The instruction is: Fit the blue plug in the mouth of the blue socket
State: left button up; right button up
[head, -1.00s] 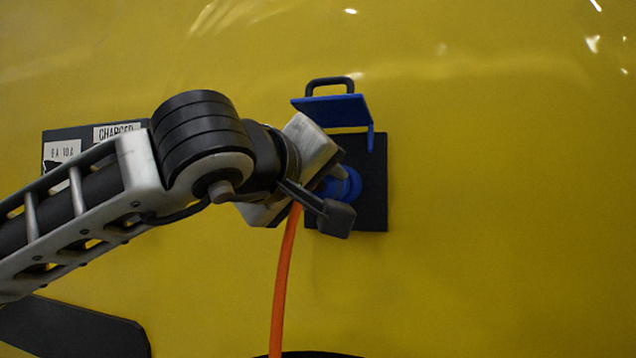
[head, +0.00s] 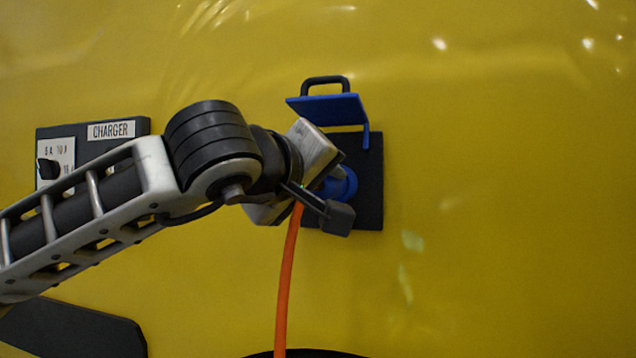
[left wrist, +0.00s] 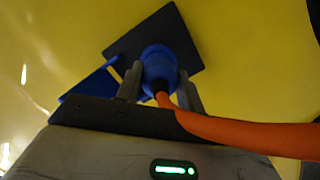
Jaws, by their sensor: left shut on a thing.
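The blue socket (head: 351,184) sits on a black square plate (head: 371,210) on the yellow wall. Its blue lid (head: 328,108) stands open above it. My left gripper (head: 335,196) is shut on the blue plug (left wrist: 160,72), with one finger on each side. The plug is at the socket mouth and appears in line with it. The gripper hides most of the plug in the head view, so I cannot tell how deep it sits. An orange cable (head: 287,280) hangs from the plug. My right gripper is not in view.
A dark charger box (head: 75,132) with a CHARGER label and a knob is on the wall at the left, partly behind my arm. A black handle (head: 326,82) rises above the lid. The wall to the right is clear.

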pick_arm(q)
jog(key=shift+p+x, duration=0.3)
jog(key=shift+x, duration=0.5)
jog(key=shift+a+r, duration=0.1)
jog(key=shift+r, duration=0.05)
jog(key=o, duration=1.2)
jog(key=shift+c, duration=0.2)
